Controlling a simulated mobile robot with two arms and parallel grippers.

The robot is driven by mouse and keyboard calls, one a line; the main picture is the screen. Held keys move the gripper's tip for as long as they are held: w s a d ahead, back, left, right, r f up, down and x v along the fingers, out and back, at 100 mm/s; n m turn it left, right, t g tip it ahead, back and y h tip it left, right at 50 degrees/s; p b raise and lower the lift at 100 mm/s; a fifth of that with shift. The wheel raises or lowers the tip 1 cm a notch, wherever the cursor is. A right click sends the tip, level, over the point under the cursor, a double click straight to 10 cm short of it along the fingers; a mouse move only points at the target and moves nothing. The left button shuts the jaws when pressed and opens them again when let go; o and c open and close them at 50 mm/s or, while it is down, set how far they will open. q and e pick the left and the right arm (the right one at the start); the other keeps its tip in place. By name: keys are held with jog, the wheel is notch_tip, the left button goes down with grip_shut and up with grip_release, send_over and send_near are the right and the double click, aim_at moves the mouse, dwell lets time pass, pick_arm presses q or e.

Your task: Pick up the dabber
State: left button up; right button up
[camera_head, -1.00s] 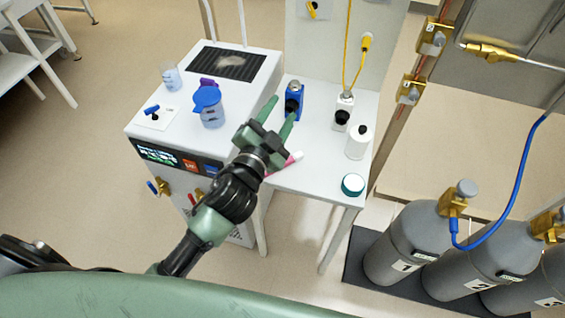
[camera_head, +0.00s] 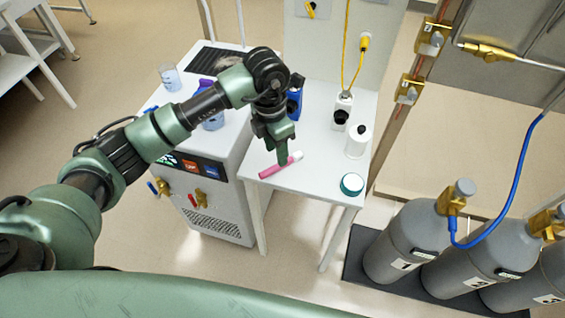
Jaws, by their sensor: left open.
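The dabber (camera_head: 270,172), a pink tube with a white end, lies on its side on the white side table, near its left edge. My left gripper (camera_head: 283,158) points down with its fingertips at the dabber, close to the white end. The jaws are open, and the near finger hides a small part of the tube. Whether the fingers touch it or stand around it cannot be told from this angle. My right gripper is not in view.
A blue device (camera_head: 295,104), a small white and black unit (camera_head: 342,110), a white bottle (camera_head: 358,141) and a teal-lidded jar (camera_head: 352,184) stand on the same table. A white machine (camera_head: 215,170) adjoins it at left. Grey gas cylinders (camera_head: 405,245) stand at lower right.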

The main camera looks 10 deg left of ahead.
aim_at(272, 168)
pick_arm(q)
jog(key=shift+w+a+y, duration=0.15)
jog(key=shift+a+y, duration=0.25)
jog(key=shift+a, duration=0.35)
jog(key=shift+a+f, duration=0.1)
jog(key=shift+f, duration=0.15)
notch_tip(272, 168, down, 6)
jog(key=p, duration=0.2)
jog(key=shift+f+p, duration=0.2)
jog(key=shift+p, duration=0.15)
jog(key=shift+d+f, duration=0.2)
jog(key=shift+f, duration=0.1)
grip_shut()
